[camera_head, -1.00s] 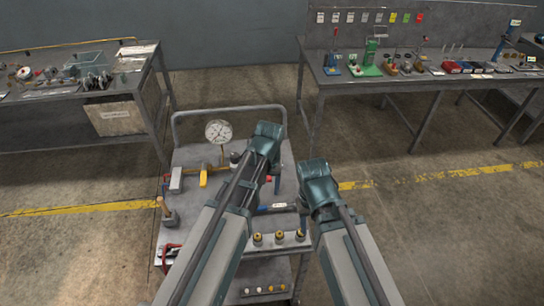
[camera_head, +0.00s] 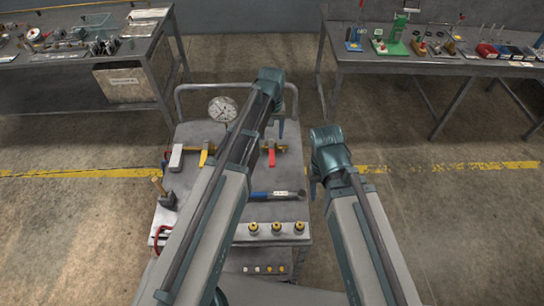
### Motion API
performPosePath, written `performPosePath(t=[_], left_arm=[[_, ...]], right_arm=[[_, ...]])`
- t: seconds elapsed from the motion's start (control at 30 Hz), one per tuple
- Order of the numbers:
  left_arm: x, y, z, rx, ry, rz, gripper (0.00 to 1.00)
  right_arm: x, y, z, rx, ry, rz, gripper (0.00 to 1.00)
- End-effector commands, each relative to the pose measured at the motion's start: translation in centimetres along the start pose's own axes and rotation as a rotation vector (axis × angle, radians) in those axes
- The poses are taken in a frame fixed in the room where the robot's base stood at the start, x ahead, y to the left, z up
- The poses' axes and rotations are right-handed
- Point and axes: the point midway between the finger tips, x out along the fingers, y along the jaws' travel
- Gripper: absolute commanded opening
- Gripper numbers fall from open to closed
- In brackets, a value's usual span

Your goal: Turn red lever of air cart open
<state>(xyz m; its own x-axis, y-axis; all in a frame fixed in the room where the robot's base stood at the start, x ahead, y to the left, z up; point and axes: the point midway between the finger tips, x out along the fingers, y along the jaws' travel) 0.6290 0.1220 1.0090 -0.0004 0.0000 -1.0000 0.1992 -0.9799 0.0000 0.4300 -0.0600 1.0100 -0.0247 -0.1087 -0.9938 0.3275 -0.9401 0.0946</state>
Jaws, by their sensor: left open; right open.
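The air cart (camera_head: 191,224) stands in front of me, a grey cart with a push handle at its far side. Its red lever (camera_head: 271,153) hangs down from the brass pipe on the cart top, right of my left forearm. A yellow lever (camera_head: 204,153) sits on the same pipe farther left, below a round dial gauge (camera_head: 222,109). My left gripper (camera_head: 281,127) is open above the far right of the cart, beyond the red lever and apart from it; its wrist mostly hides it. My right gripper (camera_head: 313,187) is open at the cart's right edge, partly hidden by its wrist.
A cluttered bench (camera_head: 84,63) stands back left, another (camera_head: 415,65) back right. Floor right of the cart is clear.

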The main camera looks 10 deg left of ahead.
Motion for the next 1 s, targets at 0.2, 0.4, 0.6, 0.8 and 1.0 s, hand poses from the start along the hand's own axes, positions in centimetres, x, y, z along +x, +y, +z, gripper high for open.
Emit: performPosePath(t=[0.2, 0.4, 0.6, 0.8, 1.0], left_arm=[[3.4, 0.0, 0.0, 0.001, 0.0, 0.0, 0.6], [6.3, 0.0, 0.0, 0.001, 0.0, 0.0, 0.6], [9.1, 0.0, 0.0, 0.001, 0.0, 0.0, 0.6], [11.6, 0.0, 0.0, 0.001, 0.0, 0.0, 0.6], [12.4, 0.0, 0.0, 0.001, 0.0, 0.0, 0.6]], right_arm=[[3.4, -0.3, -0.2, 0.001, 0.0, 0.0, 0.5], [6.3, -0.6, -0.4, 0.002, 0.0, 0.0, 0.5], [9.1, -0.9, -0.5, 0.002, 0.0, 0.0, 0.5], [11.5, -1.1, -0.7, 0.002, 0.0, 0.0, 0.5], [12.3, -1.2, -0.7, 0.002, 0.0, 0.0, 0.5]])
